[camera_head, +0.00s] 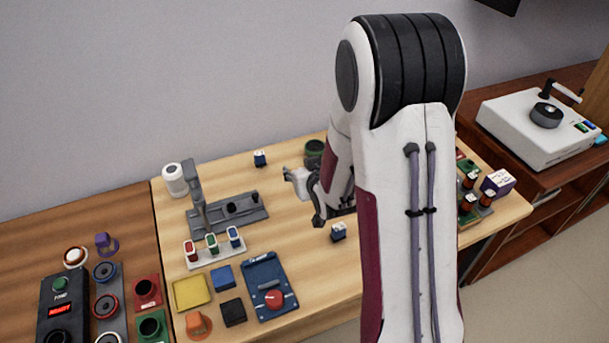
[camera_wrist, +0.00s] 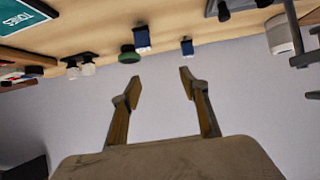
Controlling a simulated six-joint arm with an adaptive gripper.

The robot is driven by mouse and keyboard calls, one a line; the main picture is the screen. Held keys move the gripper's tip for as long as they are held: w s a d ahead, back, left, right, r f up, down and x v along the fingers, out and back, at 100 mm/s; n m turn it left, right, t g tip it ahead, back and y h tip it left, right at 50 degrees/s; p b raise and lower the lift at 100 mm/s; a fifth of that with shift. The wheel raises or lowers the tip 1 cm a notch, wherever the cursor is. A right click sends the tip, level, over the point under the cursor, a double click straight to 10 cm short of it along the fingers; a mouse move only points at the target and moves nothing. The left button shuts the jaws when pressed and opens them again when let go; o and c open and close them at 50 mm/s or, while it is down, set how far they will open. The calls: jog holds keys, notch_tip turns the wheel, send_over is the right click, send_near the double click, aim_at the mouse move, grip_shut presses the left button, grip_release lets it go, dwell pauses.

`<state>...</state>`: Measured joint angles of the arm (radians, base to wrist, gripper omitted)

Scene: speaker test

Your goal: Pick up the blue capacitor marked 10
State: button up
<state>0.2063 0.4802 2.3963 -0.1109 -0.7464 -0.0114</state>
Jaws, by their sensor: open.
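Two small blue capacitors with pale tops stand apart on the wooden table in the head view. One (camera_head: 260,158) is near the back edge, and the other (camera_head: 338,231) is right of centre, close to my arm. Their markings are too small to read, so I cannot tell which is marked 10. The wrist view also shows two blue blocks, one larger (camera_wrist: 142,38) and one smaller (camera_wrist: 187,47), both beyond my fingertips. My gripper (camera_wrist: 160,77) is open with nothing between its fingers. In the head view my arm partly hides it.
A grey stand (camera_head: 228,213), a rack of small coloured parts (camera_head: 215,250) and a blue meter (camera_head: 270,286) occupy the table's left. A dark green round part (camera_head: 314,147) is at the back. A white turntable-like machine (camera_head: 540,128) stands at right. Bare wood lies around the capacitors.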

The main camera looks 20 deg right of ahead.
jog(key=shift+t, duration=0.7)
jog(key=f, duration=0.2)
jog(key=d+f, duration=0.1)
jog(key=f, duration=0.2)
jog(key=w+d+f, duration=0.1)
jog(key=f, duration=0.1)
jog(key=shift+f, duration=0.35)
jog(key=shift+s+d+f+m, duration=0.15)
jog(key=shift+f+m, duration=0.15)
jog(key=shift+f, duration=0.45)
jog(key=shift+x, duration=1.3)
jog(key=shift+r, duration=0.1)
jog(key=shift+w+d, duration=0.35)
jog(key=shift+w, duration=0.5)
jog(key=shift+w+d, duration=0.3)
jog(key=shift+w, duration=0.55)
jog(key=shift+x, duration=1)
